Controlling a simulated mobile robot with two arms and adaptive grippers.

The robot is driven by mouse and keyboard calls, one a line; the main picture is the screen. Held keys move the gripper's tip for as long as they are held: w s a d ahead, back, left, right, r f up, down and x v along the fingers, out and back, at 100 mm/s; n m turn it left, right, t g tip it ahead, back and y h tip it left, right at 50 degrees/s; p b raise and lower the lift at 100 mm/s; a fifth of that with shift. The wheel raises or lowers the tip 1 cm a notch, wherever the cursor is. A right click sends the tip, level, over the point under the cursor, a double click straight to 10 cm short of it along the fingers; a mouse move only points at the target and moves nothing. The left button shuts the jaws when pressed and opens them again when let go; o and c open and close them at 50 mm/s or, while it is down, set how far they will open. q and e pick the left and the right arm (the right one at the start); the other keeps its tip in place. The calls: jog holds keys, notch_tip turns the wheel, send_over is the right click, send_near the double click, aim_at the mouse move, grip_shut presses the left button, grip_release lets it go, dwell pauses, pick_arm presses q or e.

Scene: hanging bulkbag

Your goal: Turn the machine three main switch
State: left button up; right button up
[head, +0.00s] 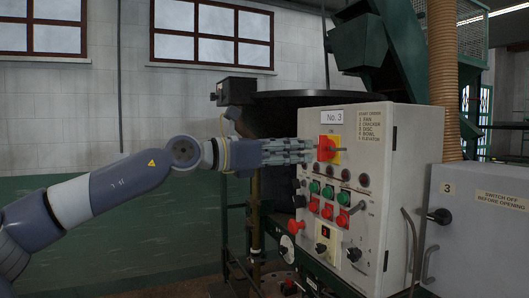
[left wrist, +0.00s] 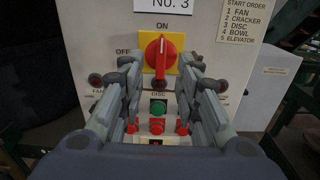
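The main switch (head: 328,149) is a red rotary handle on a yellow plate, on the front of the grey control box (head: 398,150) labelled "No. 3". In the left wrist view the red handle (left wrist: 161,55) stands upright, between an "ON" label above and an "OFF" label at the left. My left gripper (head: 303,152) reaches in from the left, its fingertips close to the switch. In the left wrist view the fingers of my left gripper (left wrist: 160,72) are spread on either side of the handle, with gaps showing. Contact cannot be made out. My right gripper is not in view.
Below the switch are green buttons (head: 314,187), red buttons (head: 314,205) and a red knob (head: 295,226). A second grey box (head: 480,215) marked "3" stands at the right. A ribbed hose (head: 443,70) runs behind.

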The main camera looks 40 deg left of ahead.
pick_arm(q)
jog(key=v, duration=0.7)
dwell(0.6)
dwell(0.7)
